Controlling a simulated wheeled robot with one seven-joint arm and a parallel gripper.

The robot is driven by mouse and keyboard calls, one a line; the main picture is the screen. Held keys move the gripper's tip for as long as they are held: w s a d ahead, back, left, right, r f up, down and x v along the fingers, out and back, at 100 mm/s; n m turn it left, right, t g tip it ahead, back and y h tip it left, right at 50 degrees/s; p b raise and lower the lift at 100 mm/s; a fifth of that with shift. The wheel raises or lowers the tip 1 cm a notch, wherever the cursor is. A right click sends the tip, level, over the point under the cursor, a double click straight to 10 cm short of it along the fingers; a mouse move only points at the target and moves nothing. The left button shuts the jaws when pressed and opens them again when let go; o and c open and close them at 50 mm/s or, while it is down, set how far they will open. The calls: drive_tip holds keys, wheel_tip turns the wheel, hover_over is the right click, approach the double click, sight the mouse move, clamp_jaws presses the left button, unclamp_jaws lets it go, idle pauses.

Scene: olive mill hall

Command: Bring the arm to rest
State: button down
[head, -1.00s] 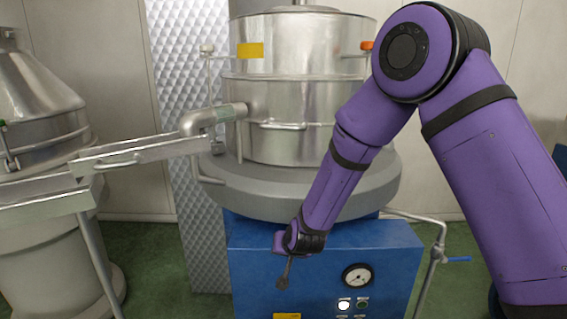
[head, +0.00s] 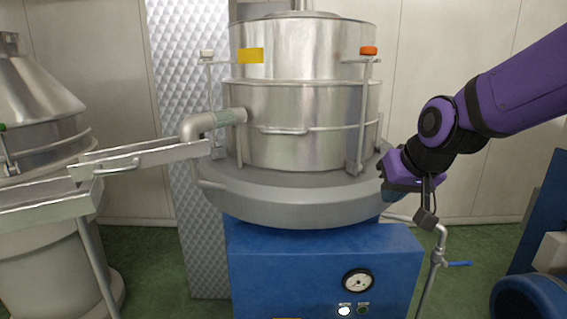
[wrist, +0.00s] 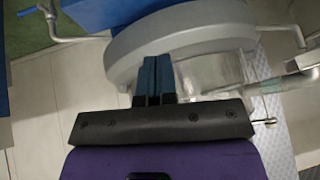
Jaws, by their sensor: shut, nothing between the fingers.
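My purple arm reaches in from the right in the head view. My gripper (head: 385,193) is beside the right edge of the machine's grey round base, seen from the head camera; whether it touches cannot be told. In the wrist view my gripper (wrist: 154,68) shows two dark blue fingers side by side, closed together with nothing held. The steel drum machine (head: 300,100) stands in the middle on its grey base (head: 270,203), above a blue cabinet (head: 290,265) with a gauge and a lit white button.
A pipe with a blue-handled valve (head: 457,264) stands right of the cabinet. A steel chute (head: 145,157) runs left to a conical vessel (head: 40,105). Blue equipment (head: 530,300) is at the lower right. Green floor shows between the cabinet and that equipment.

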drive_tip(key=s+d+r, duration=0.1)
drive_tip(key=s+d, duration=0.2)
drive_tip(key=s, duration=0.3)
drive_tip(key=s+d+r+h, duration=0.1)
drive_tip(key=s+d+r, duration=0.1)
drive_tip(key=s, duration=0.5)
drive_tip(key=s+d+r+g+h, duration=0.1)
drive_tip(key=s+d, duration=0.4)
drive_tip(key=s, duration=0.1)
drive_tip(key=shift+s+r+m, duration=0.2)
drive_tip(key=shift+s+m, duration=0.05)
drive_tip(key=shift+m, duration=0.05)
drive_tip(key=shift+w, duration=0.1)
